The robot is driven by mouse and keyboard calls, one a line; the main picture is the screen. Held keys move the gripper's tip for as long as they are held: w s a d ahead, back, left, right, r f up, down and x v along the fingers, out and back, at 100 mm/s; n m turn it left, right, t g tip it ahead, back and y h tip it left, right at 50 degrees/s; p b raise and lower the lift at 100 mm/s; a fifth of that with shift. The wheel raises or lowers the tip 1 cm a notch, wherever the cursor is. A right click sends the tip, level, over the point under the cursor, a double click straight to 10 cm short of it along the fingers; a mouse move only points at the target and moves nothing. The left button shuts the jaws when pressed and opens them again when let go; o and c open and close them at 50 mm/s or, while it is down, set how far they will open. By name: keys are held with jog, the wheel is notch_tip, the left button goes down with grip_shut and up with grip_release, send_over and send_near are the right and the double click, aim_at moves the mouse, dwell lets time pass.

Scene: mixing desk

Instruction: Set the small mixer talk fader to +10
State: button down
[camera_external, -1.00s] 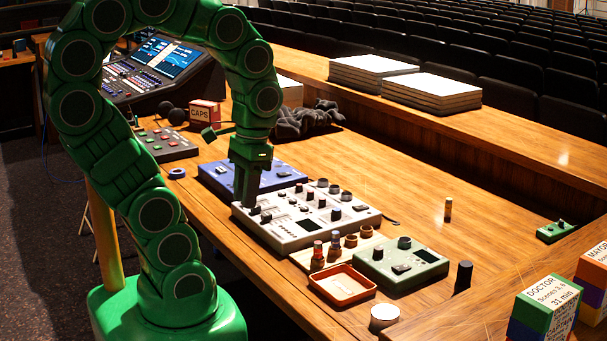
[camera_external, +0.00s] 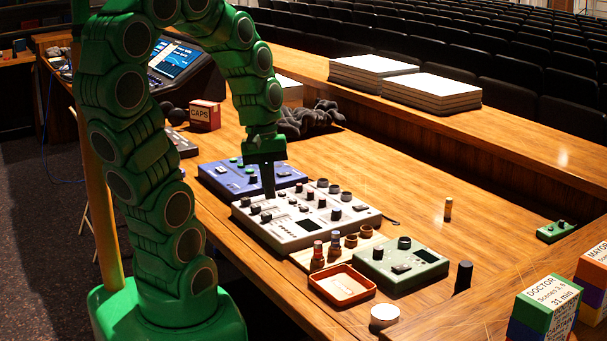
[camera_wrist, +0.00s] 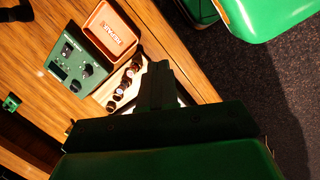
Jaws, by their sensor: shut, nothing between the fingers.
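The pale grey mixer (camera_external: 290,236) lies mid-desk, with dark knobs, small caps and a dark panel on top. I take it for the small mixer; its labels are too small to read, so I cannot tell which control is the talk fader. My gripper (camera_external: 269,194) is shut and empty, pointing down at the mixer's back left part. I cannot tell whether the tips touch it. In the wrist view my gripper (camera_wrist: 158,68) hides nearly all of the mixer.
A blue unit (camera_external: 225,181) lies behind the mixer. A green box (camera_external: 428,263) with knobs, an orange tray (camera_external: 343,295) and several small capped pieces stand in front and to the right. A CAPS box (camera_external: 205,115) stands at the back.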

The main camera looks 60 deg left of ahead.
jog(key=w+a+f+n+t, duration=0.1)
jog(key=w+a+f+n, duration=0.1)
jog(key=a+n, duration=0.45)
jog(key=w+a+f+n+t, duration=0.1)
jog(key=w+a+n+t, duration=0.1)
jog(key=a+n, duration=0.45)
jog(key=s+a+f+n+y, duration=0.1)
jog(key=s+a+n, duration=0.1)
jog(key=a+n, duration=0.3)
jog(key=s+a+f+n+t+y, duration=0.1)
jog(key=s+a+f+n, duration=0.1)
jog(key=a+n, duration=0.4)
jog(key=shift+a, duration=2)
jog(key=shift+r, duration=0.1)
send_near(256, 209)
jog(key=s+f, duration=0.4)
jog(key=shift+w+a+f, duration=0.15)
jog(key=shift+a+f, duration=0.05)
jog(key=shift+f, duration=0.4)
jog(key=shift+w+a+f, duration=0.15)
jog(key=shift+a+f, duration=0.05)
jog(key=shift+f, duration=0.4)
jog(key=shift+w, duration=1.9)
